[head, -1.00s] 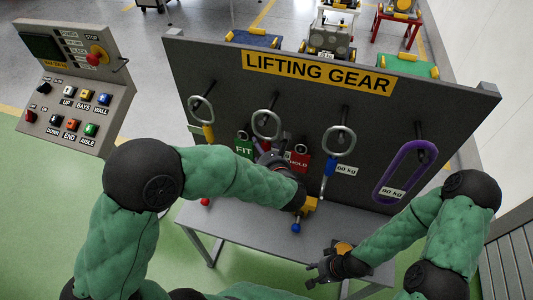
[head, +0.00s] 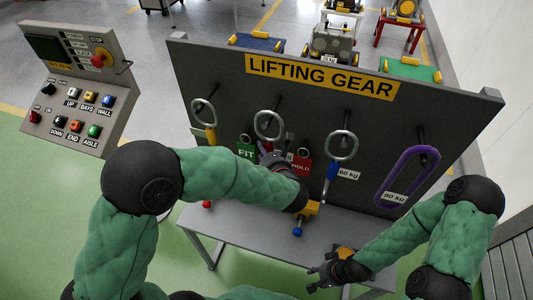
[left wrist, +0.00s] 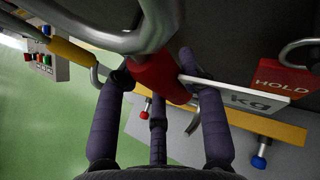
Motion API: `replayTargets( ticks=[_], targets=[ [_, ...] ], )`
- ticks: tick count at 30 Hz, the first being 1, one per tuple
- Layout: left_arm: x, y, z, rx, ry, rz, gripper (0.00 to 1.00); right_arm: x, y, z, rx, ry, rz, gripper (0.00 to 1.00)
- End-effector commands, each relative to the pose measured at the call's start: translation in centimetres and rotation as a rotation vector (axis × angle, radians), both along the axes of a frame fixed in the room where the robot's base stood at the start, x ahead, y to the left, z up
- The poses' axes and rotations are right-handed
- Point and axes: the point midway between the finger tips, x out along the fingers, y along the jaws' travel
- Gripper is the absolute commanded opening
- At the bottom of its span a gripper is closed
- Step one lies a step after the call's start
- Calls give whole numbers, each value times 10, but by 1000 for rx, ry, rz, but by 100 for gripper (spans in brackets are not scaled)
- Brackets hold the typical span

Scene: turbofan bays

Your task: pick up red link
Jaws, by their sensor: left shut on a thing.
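The red link hangs on the lifting gear board (head: 225,85). Its large metal ring (head: 267,125) shows in the head view, and its red sleeve (left wrist: 158,76) shows close up in the left wrist view. My left gripper (head: 276,154) is at the link, below the ring, partly covered by my arm. In the left wrist view my left gripper (left wrist: 160,82) has its fingers on either side of the red sleeve, shut on it. My right gripper (head: 314,279) is open and empty beside the front edge of the table.
A yellow link (head: 211,134), a blue link (head: 331,170) and a purple sling (head: 407,175) hang on the same board. A green FIT tag (head: 245,151) and a red HOLD tag (head: 301,166) flank my left gripper. A grey table (head: 345,237) stands below. A control panel (head: 78,90) is at the left.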

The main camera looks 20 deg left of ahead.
Motion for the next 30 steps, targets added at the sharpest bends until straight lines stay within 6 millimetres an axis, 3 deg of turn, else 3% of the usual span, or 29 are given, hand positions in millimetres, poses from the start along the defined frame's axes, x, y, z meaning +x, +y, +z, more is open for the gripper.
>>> replayTargets(
  ticks=[4, 13, 21, 30],
  targets=[
    [0, 1, 29, -3, -10, 2, 0, 0, 0, 5, 0, 0, 0, 40],
    [-42, 30, 88, -4, -11, 3, 0, 0, 0, 17, 0, 0, 0, 40],
    [-83, 58, 107, -3, -8, 2, 0, 0, 0, 21, 0, 0, 0, 40],
    [-109, 76, 120, -2, -6, 2, 0, 0, 0, 25, 0, 0, 0, 40]
  ],
)
